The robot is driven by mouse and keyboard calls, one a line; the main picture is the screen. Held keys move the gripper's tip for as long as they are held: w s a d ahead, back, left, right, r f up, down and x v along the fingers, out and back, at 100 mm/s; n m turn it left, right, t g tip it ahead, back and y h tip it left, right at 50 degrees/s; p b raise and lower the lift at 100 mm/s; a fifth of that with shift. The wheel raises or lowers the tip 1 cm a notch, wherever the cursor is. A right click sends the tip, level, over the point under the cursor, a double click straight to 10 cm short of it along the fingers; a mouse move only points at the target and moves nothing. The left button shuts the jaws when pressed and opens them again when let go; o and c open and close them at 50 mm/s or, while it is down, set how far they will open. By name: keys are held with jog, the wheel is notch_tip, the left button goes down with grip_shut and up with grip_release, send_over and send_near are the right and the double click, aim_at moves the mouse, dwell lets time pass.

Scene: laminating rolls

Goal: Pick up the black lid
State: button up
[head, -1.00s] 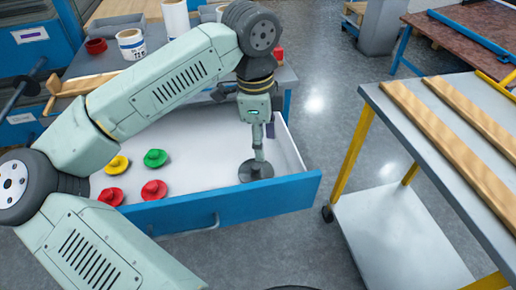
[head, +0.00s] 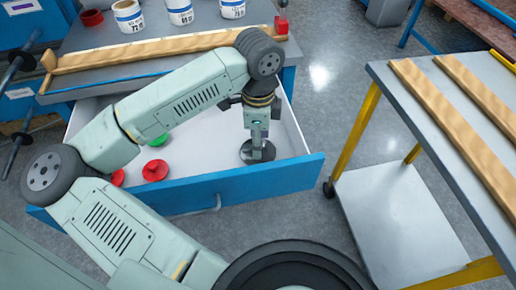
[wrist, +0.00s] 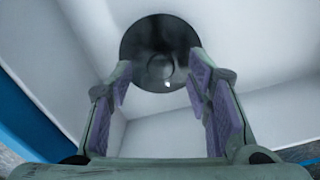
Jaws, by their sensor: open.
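The black lid (head: 246,153) lies flat in the right front part of the open drawer in the head view. It is a dark round disc with a central knob. My gripper (head: 258,146) points straight down over it and hides part of it. In the wrist view the lid (wrist: 140,38) is ahead of the fingertips, and its knob (wrist: 160,66) appears between them. My gripper (wrist: 160,78) is open there, with purple pads and a gap on both sides of the knob. I cannot tell whether the fingertips touch the lid.
The white-lined drawer (head: 236,187) has a blue front. A green lid (head: 158,140) and two red lids (head: 155,170) lie to the left. The drawer walls are close at the lid's right. Wooden strips lie on a cart (head: 385,85) at right.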

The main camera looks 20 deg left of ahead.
jog(key=shift+f, duration=0.85)
jog(key=shift+c, duration=0.2)
grip_shut()
